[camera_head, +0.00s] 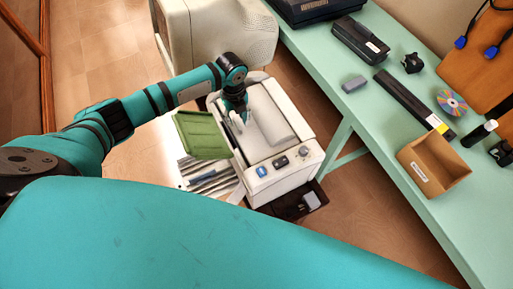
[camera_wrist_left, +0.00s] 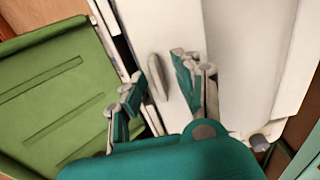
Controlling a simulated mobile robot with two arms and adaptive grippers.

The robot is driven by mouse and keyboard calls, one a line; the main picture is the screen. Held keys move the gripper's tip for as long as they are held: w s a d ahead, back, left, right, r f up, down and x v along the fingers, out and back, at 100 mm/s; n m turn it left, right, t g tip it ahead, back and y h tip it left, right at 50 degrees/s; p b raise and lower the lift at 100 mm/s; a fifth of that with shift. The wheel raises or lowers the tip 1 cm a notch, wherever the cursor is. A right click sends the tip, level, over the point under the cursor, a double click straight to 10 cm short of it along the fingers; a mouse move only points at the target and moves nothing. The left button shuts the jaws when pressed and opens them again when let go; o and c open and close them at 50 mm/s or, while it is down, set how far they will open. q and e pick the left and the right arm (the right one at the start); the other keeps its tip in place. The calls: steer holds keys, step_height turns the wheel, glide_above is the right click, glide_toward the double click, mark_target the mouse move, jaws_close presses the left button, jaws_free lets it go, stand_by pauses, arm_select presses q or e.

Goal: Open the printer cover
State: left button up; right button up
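The printer (camera_head: 283,172) is a white, boxy machine with a few buttons on its front. Its cover (camera_head: 268,118) is the pale top panel, and it looks closed. In the left wrist view the pale cover (camera_wrist_left: 252,60) fills the upper right. A slim raised grip-like piece (camera_wrist_left: 159,77) stands out from the printer's top there. My left gripper (camera_head: 238,117) is over the printer's left top edge. In the wrist view its fingers (camera_wrist_left: 163,82) are apart, one on each side of the raised piece. Contact cannot be told. My right gripper is not in view.
A green tray (camera_head: 200,136) sticks out at the printer's left; it also shows in the wrist view (camera_wrist_left: 50,95). A mint table (camera_head: 345,110) on the right holds a cardboard box (camera_head: 432,165), a disc (camera_head: 451,102) and dark devices. A beige machine (camera_head: 225,35) stands behind.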

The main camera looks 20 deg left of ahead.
arm_select(q)
steer(key=shift+w+f, duration=0.2)
steer(key=shift+w, duration=0.15)
steer(key=r, duration=0.2)
steer(key=s+r, duration=0.1)
steer(key=r, duration=0.3)
steer(key=shift+s+d, duration=0.15)
steer(key=shift+s, duration=0.25)
step_height(320, 180, up, 11)
steer(key=b, duration=0.2)
steer(key=s+d+f+n+t+h, duration=0.1)
steer(key=s+d+f+n, duration=0.4)
steer(key=s+d+f+n+t+h, duration=0.1)
steer(key=s+d+f+n, duration=0.4)
steer(key=s+d+f, duration=0.1)
steer(key=shift+d+f, duration=0.1)
steer(key=shift+d, duration=0.05)
steer(key=shift+s+f+n+t+h, duration=0.15)
steer(key=shift+s+n, duration=0.35)
steer(key=shift+n, duration=0.1)
steer(key=shift+s+f+n+t+h, duration=0.15)
steer(key=shift+s+n, duration=0.35)
steer(key=shift+n, duration=0.1)
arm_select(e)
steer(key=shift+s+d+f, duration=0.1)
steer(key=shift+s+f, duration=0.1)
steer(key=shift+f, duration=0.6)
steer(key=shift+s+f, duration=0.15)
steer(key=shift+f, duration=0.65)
